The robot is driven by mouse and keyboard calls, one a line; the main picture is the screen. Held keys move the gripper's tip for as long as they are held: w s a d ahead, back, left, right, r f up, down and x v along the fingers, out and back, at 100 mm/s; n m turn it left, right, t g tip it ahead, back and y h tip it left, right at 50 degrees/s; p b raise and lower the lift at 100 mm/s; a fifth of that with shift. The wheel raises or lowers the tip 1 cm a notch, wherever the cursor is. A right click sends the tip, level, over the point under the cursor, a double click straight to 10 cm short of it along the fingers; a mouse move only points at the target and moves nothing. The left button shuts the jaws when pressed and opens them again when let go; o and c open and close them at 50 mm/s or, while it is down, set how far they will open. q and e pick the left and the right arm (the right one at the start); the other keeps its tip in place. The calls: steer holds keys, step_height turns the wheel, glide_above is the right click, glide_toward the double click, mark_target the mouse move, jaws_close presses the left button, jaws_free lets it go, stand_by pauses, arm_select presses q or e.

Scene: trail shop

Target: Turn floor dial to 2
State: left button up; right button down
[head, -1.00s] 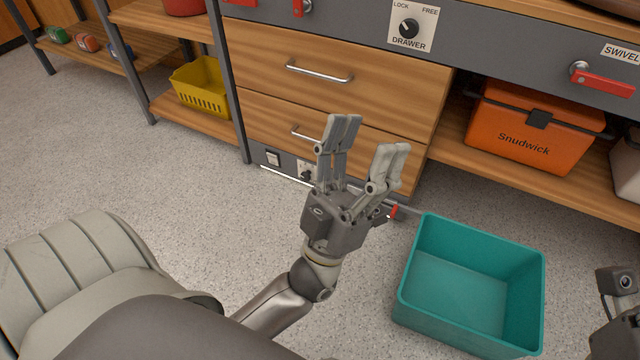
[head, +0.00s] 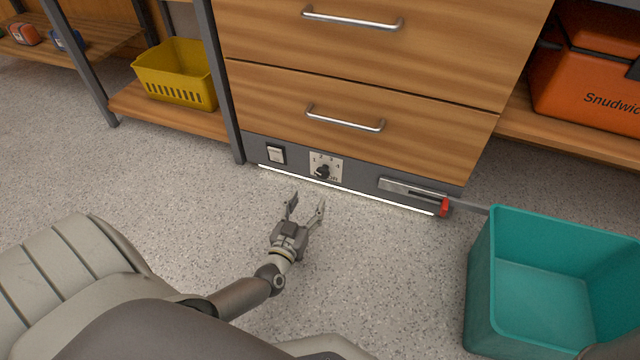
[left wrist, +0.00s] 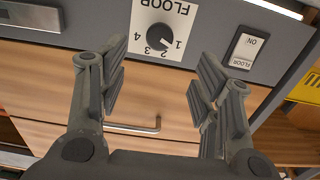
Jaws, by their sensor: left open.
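The floor dial (head: 322,172) is a black knob on a white numbered plate, low on the grey plinth below the drawers. In the left wrist view the dial (left wrist: 160,38) appears upside down, with FLOOR and the numbers 1 to 4 around the knob. Its exact setting is too small to read surely. My left gripper (head: 306,206) is open and empty, low over the floor in front of the dial and apart from it. In the left wrist view its fingers (left wrist: 161,62) stand either side of the plate. My right gripper is not in view.
A floor switch (head: 276,154) sits left of the dial. A red-tipped lever (head: 444,207) is to the right, near a teal bin (head: 482,285). Drawers with metal handles (head: 345,119) are above. A yellow basket (head: 175,84) is on the left shelf. The floor before the plinth is clear.

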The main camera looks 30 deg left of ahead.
mark_target(322, 175)
arm_select(q)
steer(key=b+x, duration=0.5)
steer(key=x, duration=0.4)
steer(key=shift+w+f, duration=0.1)
steer(key=shift+w+a+b, duration=0.1)
steer(key=shift+w+b, duration=0.2)
steer(key=shift+w, duration=0.2)
steer(key=shift+c, duration=0.3)
steer(key=c, duration=1)
